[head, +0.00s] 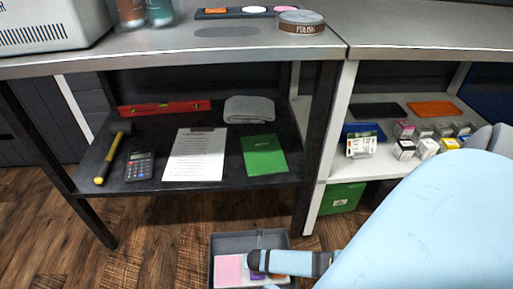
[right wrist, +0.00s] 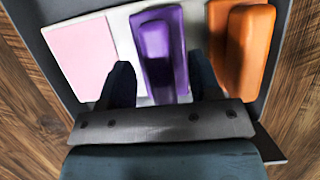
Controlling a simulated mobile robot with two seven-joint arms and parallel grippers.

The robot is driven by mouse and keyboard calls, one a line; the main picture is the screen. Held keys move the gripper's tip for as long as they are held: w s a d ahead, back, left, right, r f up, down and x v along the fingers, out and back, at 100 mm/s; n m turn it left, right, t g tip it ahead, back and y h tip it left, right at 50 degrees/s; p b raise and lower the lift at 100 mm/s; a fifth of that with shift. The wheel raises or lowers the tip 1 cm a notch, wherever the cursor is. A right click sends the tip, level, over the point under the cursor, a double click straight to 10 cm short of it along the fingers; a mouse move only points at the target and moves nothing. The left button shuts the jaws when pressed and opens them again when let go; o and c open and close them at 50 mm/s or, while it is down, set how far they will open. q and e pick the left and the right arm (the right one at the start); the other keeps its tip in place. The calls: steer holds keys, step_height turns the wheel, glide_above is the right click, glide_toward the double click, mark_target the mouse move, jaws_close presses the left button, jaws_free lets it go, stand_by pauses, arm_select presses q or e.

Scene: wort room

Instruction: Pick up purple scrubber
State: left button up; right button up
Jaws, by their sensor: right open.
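The purple scrubber (right wrist: 160,50) lies in a grey tray (head: 222,242) on the floor, between a pink pad (right wrist: 80,55) and an orange scrubber (right wrist: 243,50). My right gripper (right wrist: 163,80) is open above the tray, with one finger to the left and one to the right of the purple scrubber. I cannot tell whether the fingers touch it. In the head view my right gripper (head: 256,262) hides most of the scrubber. My left gripper is not in view.
A shelf unit (head: 225,187) behind the tray holds a hammer, calculator, clipboard and green folder. A white shelf (head: 335,165) on the right holds small boxes, with a green crate (head: 342,198) below. The wooden floor (head: 150,240) left of the tray is clear.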

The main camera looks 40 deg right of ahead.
steer(key=shift+w+d+f, duration=0.1)
steer(key=shift+f, duration=0.2)
steer(key=shift+f, duration=0.25)
stand_by(0.4)
steer(key=c, duration=1.1)
